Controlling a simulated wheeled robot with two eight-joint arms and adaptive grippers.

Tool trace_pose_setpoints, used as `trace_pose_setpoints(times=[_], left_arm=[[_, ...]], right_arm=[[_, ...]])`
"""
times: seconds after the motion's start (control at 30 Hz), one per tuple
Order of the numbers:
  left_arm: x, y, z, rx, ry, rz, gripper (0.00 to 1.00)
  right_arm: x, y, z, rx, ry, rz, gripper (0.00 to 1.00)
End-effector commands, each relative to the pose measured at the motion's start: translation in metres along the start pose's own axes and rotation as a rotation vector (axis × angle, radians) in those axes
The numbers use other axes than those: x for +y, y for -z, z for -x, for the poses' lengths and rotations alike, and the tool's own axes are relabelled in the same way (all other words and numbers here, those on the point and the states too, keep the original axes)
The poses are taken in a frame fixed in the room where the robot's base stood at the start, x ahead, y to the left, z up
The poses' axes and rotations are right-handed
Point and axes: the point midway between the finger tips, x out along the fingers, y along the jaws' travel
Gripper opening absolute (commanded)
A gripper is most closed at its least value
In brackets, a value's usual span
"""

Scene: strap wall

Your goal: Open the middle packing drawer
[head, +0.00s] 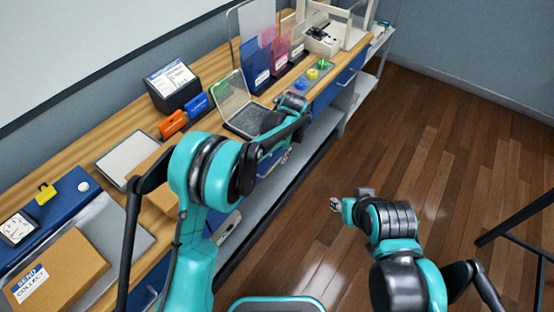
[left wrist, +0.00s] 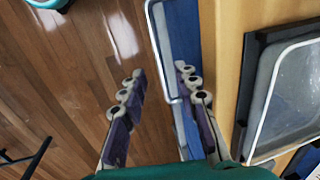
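The middle packing drawer has a blue front (left wrist: 183,35) under the wooden bench edge, with a pale handle bar (left wrist: 158,45) along it in the left wrist view. My left gripper (left wrist: 160,82) is open, with one finger on the floor side of the handle and the other by the drawer front. I cannot tell whether the fingers touch. In the head view the left arm hides most of this drawer, and its blue front (head: 268,162) shows only in part. My right gripper (head: 348,201) hangs over the open floor, away from the drawers.
The right-hand blue drawer (head: 338,86) looks closed. On the bench are a clear-lidded tray (head: 238,108), orange and blue staplers, a dark box (head: 172,86), coloured files and a cardboard parcel (head: 60,270). A grey shelf runs below. The wooden floor (head: 445,160) is clear; dark bars stand at right.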

Motion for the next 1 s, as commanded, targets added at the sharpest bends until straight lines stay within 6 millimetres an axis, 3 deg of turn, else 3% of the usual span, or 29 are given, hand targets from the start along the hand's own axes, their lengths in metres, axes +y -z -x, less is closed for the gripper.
trace_pose_setpoints(times=[0.1,0.23,0.6,0.7,0.73,1.0], left_arm=[[0.000,0.000,-0.022,0.000,0.000,0.001,0.31],[0.000,0.000,-0.036,0.001,0.000,0.001,0.31],[0.000,0.000,-0.041,0.001,0.000,0.000,0.31],[0.000,0.000,-0.041,0.001,0.000,0.001,0.04],[0.000,0.000,-0.041,0.001,0.000,0.001,0.00],[0.000,0.000,-0.041,0.001,0.000,0.000,0.00]], right_arm=[[0.000,-0.005,-0.008,0.000,0.000,0.000,0.40],[0.000,-0.008,-0.011,0.000,0.000,0.000,0.40],[0.000,-0.008,-0.012,0.000,0.000,0.000,0.40],[0.000,-0.008,-0.012,0.000,0.000,0.000,0.40],[0.000,-0.008,-0.012,0.000,0.000,0.000,0.40],[0.000,-0.008,-0.012,0.000,0.000,0.000,0.40]])
